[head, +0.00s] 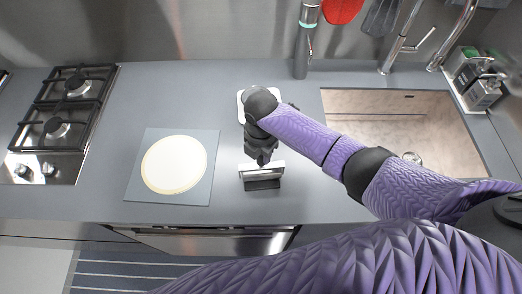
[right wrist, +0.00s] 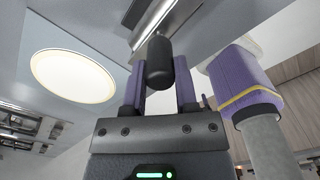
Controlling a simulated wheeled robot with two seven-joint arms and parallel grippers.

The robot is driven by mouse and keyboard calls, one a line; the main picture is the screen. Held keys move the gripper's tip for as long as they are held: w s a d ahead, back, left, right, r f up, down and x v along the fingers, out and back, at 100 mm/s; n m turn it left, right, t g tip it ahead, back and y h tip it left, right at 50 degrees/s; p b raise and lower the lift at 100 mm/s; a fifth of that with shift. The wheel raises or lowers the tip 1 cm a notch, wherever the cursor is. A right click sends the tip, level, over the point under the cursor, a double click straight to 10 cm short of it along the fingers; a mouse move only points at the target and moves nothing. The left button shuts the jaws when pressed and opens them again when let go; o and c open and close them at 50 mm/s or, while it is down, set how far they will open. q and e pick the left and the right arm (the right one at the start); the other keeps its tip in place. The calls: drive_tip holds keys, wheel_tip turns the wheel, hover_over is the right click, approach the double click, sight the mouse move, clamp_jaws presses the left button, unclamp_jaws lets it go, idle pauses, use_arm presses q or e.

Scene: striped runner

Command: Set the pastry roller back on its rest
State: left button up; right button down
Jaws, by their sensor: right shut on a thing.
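The pastry roller has a pale metal bar (head: 262,172) and a black handle. In the right wrist view the handle (right wrist: 158,62) stands between the purple fingers, with the metal bar (right wrist: 168,18) beyond it. My right gripper (head: 262,158) is shut on the handle, above the counter right of the dough. A dark block (head: 262,185) shows just below the bar in the head view. It may be the rest; I cannot tell whether the bar touches it. My left gripper is not in view.
A round of dough (head: 174,165) lies on a blue-grey mat (head: 142,190) to the left. A white-rimmed item (head: 241,106) is partly hidden behind my right wrist. A hob (head: 60,120) is far left, a sink (head: 440,120) right. Counter between mat and roller is clear.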

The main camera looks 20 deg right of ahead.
drive_tip(key=shift+f, duration=0.4)
drive_tip(key=shift+c, duration=1.5)
unclamp_jaws()
